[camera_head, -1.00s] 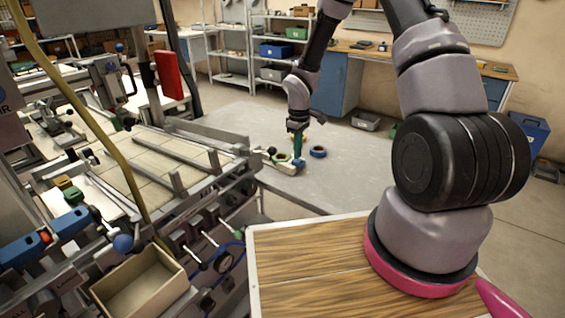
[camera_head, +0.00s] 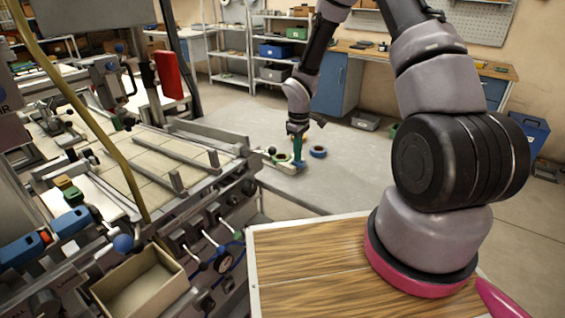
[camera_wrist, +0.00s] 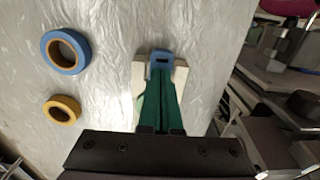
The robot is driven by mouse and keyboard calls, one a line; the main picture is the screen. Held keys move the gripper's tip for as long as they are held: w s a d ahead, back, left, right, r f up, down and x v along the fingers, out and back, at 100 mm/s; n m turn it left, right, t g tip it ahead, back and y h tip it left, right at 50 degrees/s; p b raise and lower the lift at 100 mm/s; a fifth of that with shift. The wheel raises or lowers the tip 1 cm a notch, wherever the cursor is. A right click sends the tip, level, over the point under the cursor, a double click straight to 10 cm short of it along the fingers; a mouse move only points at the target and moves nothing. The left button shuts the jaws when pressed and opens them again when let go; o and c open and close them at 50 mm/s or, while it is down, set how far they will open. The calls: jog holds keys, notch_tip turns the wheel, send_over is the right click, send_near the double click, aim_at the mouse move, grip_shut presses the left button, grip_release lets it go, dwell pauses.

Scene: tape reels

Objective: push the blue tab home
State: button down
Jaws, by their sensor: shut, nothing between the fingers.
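The blue tab (camera_wrist: 160,58) shows in the wrist view at the upper middle, on a pale block (camera_wrist: 141,77). My gripper (camera_wrist: 159,78), with green fingers, is shut with nothing between its fingers. Its tips are right at the near edge of the blue tab; whether they touch it I cannot tell. The fingers hide much of the block and the near side of the tab. In the head view my gripper (camera_head: 298,160) points down over the pale block (camera_head: 288,168) on the grey table, and the tab is too small to make out clearly.
A blue tape reel (camera_wrist: 66,51) and a yellow tape reel (camera_wrist: 62,109) lie left of the block in the wrist view. The blue reel (camera_head: 318,152) lies right of my gripper in the head view. Machinery (camera_head: 200,165) stands left of the table (camera_head: 335,185).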

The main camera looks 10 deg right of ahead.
notch_tip(320, 180, up, 7)
dwell(0.7)
jog(key=s+d+r+m+t, duration=0.1)
jog(key=s+d+r+m, duration=0.15)
jog(key=r, duration=0.55)
jog(key=s+d+r+m+t, duration=0.1)
jog(key=s+r+m, duration=0.15)
jog(key=r, duration=0.45)
jog(key=s+d+r+m+t, duration=0.1)
jog(key=s+d+r, duration=0.15)
jog(key=r, duration=0.55)
jog(key=s+r+m+t+y, duration=0.1)
jog(key=s+r+m+t, duration=0.1)
jog(key=s+r, duration=0.4)
jog(key=s+r+m+t+y, duration=0.1)
jog(key=s+r+m, duration=0.4)
jog(key=s, duration=0.6)
jog(key=shift+s+a+r+t, duration=0.15)
jog(key=shift+s+r+t, duration=0.3)
jog(key=shift+r, duration=0.35)
